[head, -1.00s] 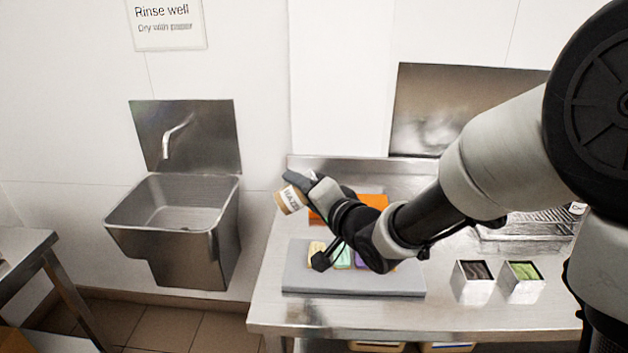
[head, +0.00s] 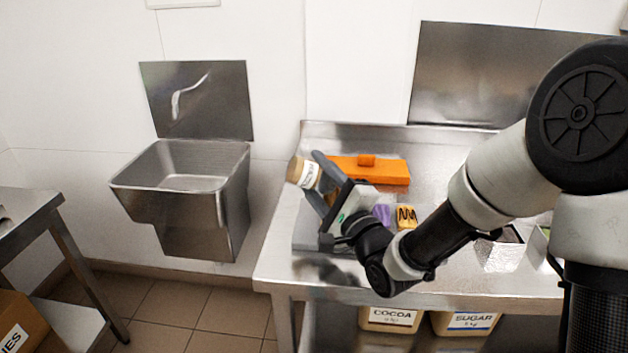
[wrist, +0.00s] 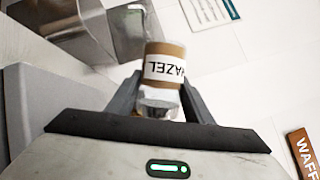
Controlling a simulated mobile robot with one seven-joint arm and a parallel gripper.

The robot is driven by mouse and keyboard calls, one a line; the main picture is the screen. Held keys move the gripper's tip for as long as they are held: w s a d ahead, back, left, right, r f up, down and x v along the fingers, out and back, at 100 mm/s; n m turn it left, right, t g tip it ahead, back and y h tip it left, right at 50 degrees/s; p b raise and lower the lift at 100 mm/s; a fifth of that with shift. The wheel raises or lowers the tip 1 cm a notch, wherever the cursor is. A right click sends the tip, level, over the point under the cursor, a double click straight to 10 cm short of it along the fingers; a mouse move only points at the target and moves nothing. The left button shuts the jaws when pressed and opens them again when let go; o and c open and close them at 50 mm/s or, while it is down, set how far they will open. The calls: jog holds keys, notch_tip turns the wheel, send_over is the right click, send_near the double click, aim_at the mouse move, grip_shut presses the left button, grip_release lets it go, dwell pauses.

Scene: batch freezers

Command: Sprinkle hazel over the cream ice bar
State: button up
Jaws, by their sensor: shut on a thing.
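My gripper (head: 313,174) is shut on the hazel jar (head: 299,168), which has a tan band and a white label. The jar is tilted in the head view, held above the left end of the steel counter. The wrist view shows the jar (wrist: 164,66) between the fingers (wrist: 160,84), its HAZEL lettering upside down. On the grey slab (head: 305,236) I see a purple bar (head: 382,214) and an orange-yellow bar with dark zigzags (head: 407,217). I cannot make out the cream ice bar now.
An orange box (head: 385,172) lies behind the slab. A square steel container (head: 500,256) stands to the right, partly behind my arm. Cocoa (head: 390,319) and sugar (head: 465,323) bins sit under the counter (head: 275,260). A sink (head: 185,205) hangs on the wall at left, across a floor gap.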

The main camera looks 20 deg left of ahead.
jog(key=shift+m+t, duration=0.3)
jog(key=shift+m, duration=0.3)
jog(key=shift+r+p, duration=0.55)
jog(key=shift+r, duration=0.3)
jog(key=shift+f+b, duration=0.85)
jog(key=shift+f, duration=0.15)
jog(key=shift+r, duration=0.1)
jog(key=shift+r+n+g+p, duration=0.25)
jog(key=shift+n+g+p, duration=0.3)
jog(key=shift+n, duration=0.55)
jog(key=shift+f+n+g, duration=0.25)
jog(key=shift+n+g, duration=0.1)
jog(key=shift+n, duration=0.65)
